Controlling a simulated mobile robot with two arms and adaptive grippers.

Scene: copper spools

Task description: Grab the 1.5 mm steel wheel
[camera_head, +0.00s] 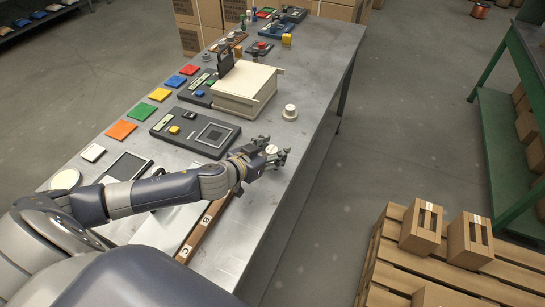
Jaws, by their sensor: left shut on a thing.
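My left gripper (279,158) is over the near right part of the grey metal table. It is shut on a small whitish round wheel (271,150), whose top shows between the fingers. A similar pale wheel (290,112) stands upright on the table a little farther back, apart from the gripper. No size marking is readable on either wheel. I cannot tell whether the held wheel touches the table. My right gripper is not in view.
A beige box device (247,91) stands beyond the gripper. A dark panel (195,132) lies to its left, with coloured squares along the left edge. A brown strip with letters (207,232) lies nearer. A pallet (398,257) with cartons is on the floor at right.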

